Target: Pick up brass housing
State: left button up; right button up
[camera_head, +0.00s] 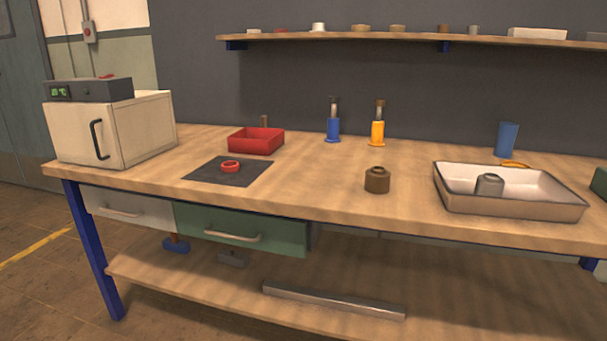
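A dark brass-brown stepped cylinder, which looks like the brass housing (377,181), stands upright on the workbench near its front edge, right of centre. It has a wide body and a narrower top. Nothing touches it. Neither of my grippers shows in the head view.
To its right is a white-lined tray (508,207) holding a grey cylinder (489,185). To its left lie a dark mat (215,176) with a red ring (230,166), and a red bin (256,141). Blue (333,128) and yellow (377,132) tools stand behind. A white box-shaped chamber (112,130) is far left.

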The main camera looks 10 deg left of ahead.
aim_at(377, 178)
jog(key=i+l+u, duration=0.15)
jog(key=l+u, duration=0.15)
jog(key=i+l+u, duration=0.1)
jog(key=l+u, duration=0.45)
jog(key=i+l, duration=0.05)
jog(key=l, duration=0.05)
